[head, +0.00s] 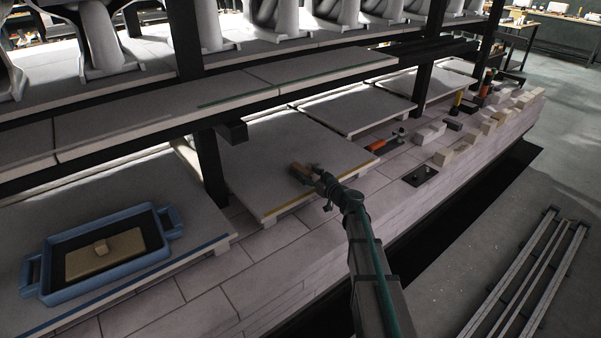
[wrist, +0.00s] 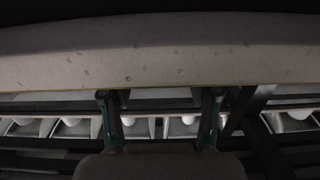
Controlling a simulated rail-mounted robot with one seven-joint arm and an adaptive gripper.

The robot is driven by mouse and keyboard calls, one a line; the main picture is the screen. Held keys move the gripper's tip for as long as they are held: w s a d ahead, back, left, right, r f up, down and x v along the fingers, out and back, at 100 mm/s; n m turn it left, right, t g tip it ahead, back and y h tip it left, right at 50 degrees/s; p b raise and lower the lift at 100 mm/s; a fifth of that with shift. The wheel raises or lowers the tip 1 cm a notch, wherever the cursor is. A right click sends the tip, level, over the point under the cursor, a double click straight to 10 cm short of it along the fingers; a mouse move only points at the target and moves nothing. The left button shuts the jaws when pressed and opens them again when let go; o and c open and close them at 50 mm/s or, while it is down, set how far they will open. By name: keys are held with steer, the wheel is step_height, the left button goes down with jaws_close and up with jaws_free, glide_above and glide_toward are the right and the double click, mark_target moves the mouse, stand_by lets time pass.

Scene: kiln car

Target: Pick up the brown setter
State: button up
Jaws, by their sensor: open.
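A pale pitted surface with a thin yellow edge line (wrist: 150,65) spans the top there. The brown piece is not recognisable in the wrist view.
Dark posts (head: 212,170) and an upper shelf (head: 200,105) overhang the slab. Small tools and pale bricks (head: 457,154) line the car's right edge.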

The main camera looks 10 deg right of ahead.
mark_target(300, 167)
steer(key=p+x, duration=0.1)
steer(key=x, duration=0.4)
steer(key=shift+a+f, duration=0.1)
jaws_close()
